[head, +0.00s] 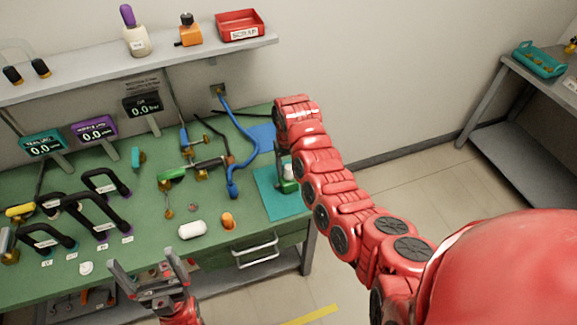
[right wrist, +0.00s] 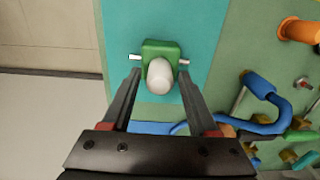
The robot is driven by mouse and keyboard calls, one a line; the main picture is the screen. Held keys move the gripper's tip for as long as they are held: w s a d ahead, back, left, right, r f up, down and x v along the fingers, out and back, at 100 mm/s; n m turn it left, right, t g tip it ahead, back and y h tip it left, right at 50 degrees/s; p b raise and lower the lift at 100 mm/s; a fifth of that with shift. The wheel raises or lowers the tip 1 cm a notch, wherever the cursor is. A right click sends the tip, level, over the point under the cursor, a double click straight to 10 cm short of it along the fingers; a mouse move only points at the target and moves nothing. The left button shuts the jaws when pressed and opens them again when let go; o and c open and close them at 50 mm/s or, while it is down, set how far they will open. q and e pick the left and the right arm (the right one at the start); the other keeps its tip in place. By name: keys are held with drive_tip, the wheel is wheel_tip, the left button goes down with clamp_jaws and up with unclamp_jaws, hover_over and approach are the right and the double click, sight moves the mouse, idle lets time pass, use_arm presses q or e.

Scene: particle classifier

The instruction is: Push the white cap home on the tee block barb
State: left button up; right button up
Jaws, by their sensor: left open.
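The green tee block (right wrist: 160,47) sits on the teal mat with a silver barb sticking out on each side. The white cap (right wrist: 160,77) is at its near side, facing the right wrist camera; how far it sits on a barb is hidden. In the head view the white cap (head: 288,171) and tee block (head: 287,187) show partly behind my right arm. My right gripper (right wrist: 159,73) is open, its fingers on either side of the cap with a gap to each. My left gripper (head: 150,268) is open and empty at the bench's front edge.
The teal mat (head: 270,202) lies at the bench's right end. A blue hose (head: 252,150), a white capsule-shaped piece (head: 192,229) and an orange piece (head: 228,221) lie left of it. Black handles (head: 95,215) stand further left. A shelf (head: 140,70) runs above.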

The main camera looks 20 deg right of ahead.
sight(289, 166)
drive_tip(key=shift+o, duration=1.2)
drive_tip(key=shift+r, duration=0.1)
drive_tip(key=shift+r, duration=0.3)
wheel_tip(289, 166, up, 17)
drive_tip(key=shift+f, duration=0.15)
